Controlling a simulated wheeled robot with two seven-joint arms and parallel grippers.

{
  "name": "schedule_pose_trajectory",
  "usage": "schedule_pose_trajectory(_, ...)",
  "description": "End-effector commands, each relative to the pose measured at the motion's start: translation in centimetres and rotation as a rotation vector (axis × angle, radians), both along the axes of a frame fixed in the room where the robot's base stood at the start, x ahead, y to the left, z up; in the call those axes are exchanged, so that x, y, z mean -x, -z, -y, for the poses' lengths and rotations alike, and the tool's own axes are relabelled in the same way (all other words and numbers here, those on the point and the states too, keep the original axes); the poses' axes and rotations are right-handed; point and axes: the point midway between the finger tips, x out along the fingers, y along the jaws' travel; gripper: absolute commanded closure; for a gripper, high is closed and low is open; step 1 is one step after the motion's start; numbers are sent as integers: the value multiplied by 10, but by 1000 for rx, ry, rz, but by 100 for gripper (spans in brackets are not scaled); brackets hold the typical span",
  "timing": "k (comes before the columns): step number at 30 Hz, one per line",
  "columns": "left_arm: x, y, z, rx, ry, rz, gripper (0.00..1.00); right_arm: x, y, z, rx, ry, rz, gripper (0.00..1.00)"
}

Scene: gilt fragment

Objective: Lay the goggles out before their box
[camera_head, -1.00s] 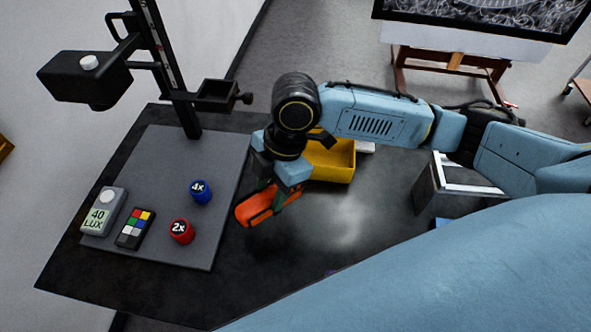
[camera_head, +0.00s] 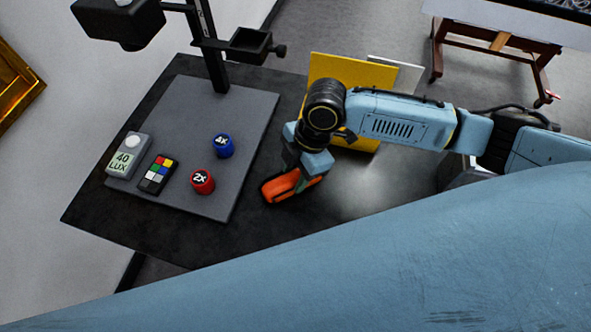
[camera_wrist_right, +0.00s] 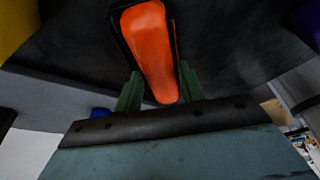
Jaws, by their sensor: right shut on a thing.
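The orange goggles (camera_head: 281,188) with a dark rim are at the dark table's front middle, just right of the grey base plate. My right gripper (camera_head: 308,181) is shut on them from above. In the right wrist view the orange lens (camera_wrist_right: 150,50) lies between the two green fingers of the gripper (camera_wrist_right: 161,88). I cannot tell whether the goggles touch the table. A yellow box (camera_head: 340,68), probably the goggles' box, stands behind my right wrist, which hides part of it. My left gripper is not in view.
The grey base plate (camera_head: 190,120) carries a stand (camera_head: 207,45), a light meter (camera_head: 128,155), a colour chart (camera_head: 157,175), a red 2x loupe (camera_head: 202,182) and a blue 4x loupe (camera_head: 222,146). The dark table (camera_head: 245,225) is bare in front of the goggles.

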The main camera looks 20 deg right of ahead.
Motion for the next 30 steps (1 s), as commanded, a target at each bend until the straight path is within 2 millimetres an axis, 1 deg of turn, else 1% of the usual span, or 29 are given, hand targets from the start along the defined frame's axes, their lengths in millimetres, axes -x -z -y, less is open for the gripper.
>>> schedule_pose_trajectory(1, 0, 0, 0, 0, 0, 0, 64, 0, 1, 0, 0, 0, -1, 58)
schedule_pose_trajectory(5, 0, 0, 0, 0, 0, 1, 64, 0, 1, 0, 0, 0, -1, 41)
schedule_pose_trajectory(6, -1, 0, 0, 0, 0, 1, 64, 0, 1, 0, 0, 0, -1, 39)
schedule_pose_trajectory(14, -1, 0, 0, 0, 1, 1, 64, 0, 0, 0, 0, 0, 0, 39)
schedule_pose_trajectory(17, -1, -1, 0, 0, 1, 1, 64, 0, -6, 1, -1, 0, 1, 39)
schedule_pose_trajectory(20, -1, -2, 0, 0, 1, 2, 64, -2, -21, 6, 0, 1, 3, 39)
schedule_pose_trajectory(27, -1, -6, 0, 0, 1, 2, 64, -5, -71, 21, -1, 0, 3, 39)
schedule_pose_trajectory(30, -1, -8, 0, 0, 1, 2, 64, -6, -89, 26, -1, 0, 3, 39)
